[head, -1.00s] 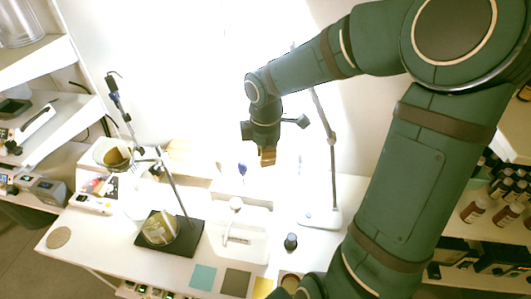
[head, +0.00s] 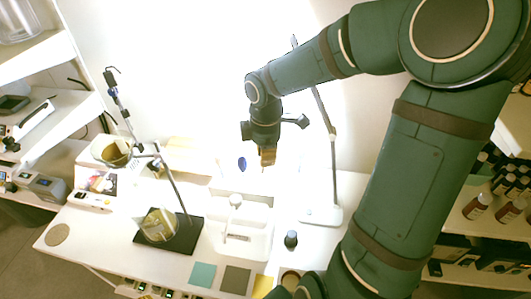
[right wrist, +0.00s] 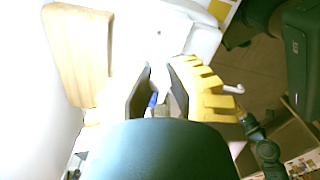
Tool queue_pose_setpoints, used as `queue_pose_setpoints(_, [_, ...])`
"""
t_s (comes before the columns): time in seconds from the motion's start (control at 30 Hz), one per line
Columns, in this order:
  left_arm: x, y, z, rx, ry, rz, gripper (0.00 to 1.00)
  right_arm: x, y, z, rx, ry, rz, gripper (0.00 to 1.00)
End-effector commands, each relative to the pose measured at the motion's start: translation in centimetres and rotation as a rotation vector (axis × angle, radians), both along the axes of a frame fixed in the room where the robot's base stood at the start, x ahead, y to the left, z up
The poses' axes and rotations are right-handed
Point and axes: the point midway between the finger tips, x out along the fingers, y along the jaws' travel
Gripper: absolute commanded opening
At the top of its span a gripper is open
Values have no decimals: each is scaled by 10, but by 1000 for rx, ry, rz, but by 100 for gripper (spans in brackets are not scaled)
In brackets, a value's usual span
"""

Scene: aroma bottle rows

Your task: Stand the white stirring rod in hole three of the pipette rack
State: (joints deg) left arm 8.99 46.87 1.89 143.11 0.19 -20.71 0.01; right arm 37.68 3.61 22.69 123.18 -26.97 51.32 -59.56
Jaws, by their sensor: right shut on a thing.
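My right gripper (head: 267,157) is above the back of the white table, shut on a thin pale piece that shows faintly below its fingertips. This looks like the white stirring rod, but it is washed out by glare. In the right wrist view my dark fingers (right wrist: 160,95) are close together, with a small blue thing (right wrist: 153,100) showing between them. The pipette rack (head: 240,195) seems to be the pale frame below the gripper; its holes cannot be made out. A blue oval thing (head: 242,164) is just left of the gripper. My left gripper is out of view.
A retort stand (head: 172,195) on a dark base is at the left. A pale lamp-like stand (head: 333,170) rises close right of the gripper. A white box (head: 238,238), a small dark bottle (head: 291,240) and coloured mats (head: 203,274) are nearer the front.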

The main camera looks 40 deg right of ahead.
Motion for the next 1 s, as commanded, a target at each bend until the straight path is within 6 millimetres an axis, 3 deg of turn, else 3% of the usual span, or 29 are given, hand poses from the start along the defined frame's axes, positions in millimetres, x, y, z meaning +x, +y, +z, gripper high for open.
queue_pose_setpoints(0.83, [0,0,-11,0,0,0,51,0,0,-16,0,0,0,0])
queue_pose_setpoints(0.87, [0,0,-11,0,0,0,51,0,0,-16,0,0,0,27])
queue_pose_setpoints(0.9, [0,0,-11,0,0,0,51,0,0,-16,0,0,0,41])
queue_pose_setpoints(1.0, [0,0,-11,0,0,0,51,0,0,-16,0,0,0,45])
